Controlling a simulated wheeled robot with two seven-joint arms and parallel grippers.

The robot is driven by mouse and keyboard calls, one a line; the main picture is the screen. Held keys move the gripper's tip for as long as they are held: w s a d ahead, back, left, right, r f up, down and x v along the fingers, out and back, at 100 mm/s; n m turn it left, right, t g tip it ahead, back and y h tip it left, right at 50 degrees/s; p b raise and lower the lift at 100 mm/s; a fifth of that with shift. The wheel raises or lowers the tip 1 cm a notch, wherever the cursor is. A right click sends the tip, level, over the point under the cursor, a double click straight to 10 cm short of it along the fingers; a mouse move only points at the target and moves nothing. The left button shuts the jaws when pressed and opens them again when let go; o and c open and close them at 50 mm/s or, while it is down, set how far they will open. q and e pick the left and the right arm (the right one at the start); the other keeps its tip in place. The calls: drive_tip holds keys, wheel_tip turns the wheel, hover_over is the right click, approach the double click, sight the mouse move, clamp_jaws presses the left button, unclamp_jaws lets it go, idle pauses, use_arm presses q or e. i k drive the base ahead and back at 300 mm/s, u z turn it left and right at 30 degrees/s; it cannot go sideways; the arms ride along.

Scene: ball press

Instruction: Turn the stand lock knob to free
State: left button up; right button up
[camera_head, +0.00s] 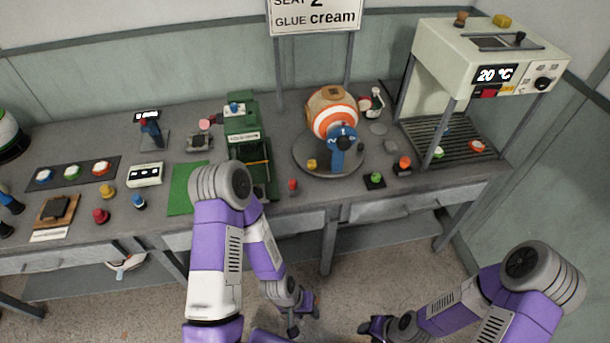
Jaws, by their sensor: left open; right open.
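A round dark grey stand (300,151) sits on the workbench and carries a ball (322,112) with orange and white rings. A blue round part (342,136) with white marks stands in front of the ball. A small yellow knob (311,164) is at the stand's front left edge; I cannot tell for sure that it is the lock knob, nor read its setting. My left gripper (304,319) is open and low in front of the bench, apart from the stand. My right gripper (368,327) is open and low, to the right of the left one. Both look empty.
A green press (243,135) stands left of the stand, with a green mat (184,190) beside it. A red knob (292,185) and a green button (375,179) are near the bench's front. A cream oven-like machine (440,65) stands at right. A sign (315,17) rises behind.

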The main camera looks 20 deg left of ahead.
sight(311, 163)
drive_tip(key=z, duration=0.95)
drive_tip(key=i, duration=0.6)
drive_tip(key=u, duration=0.85)
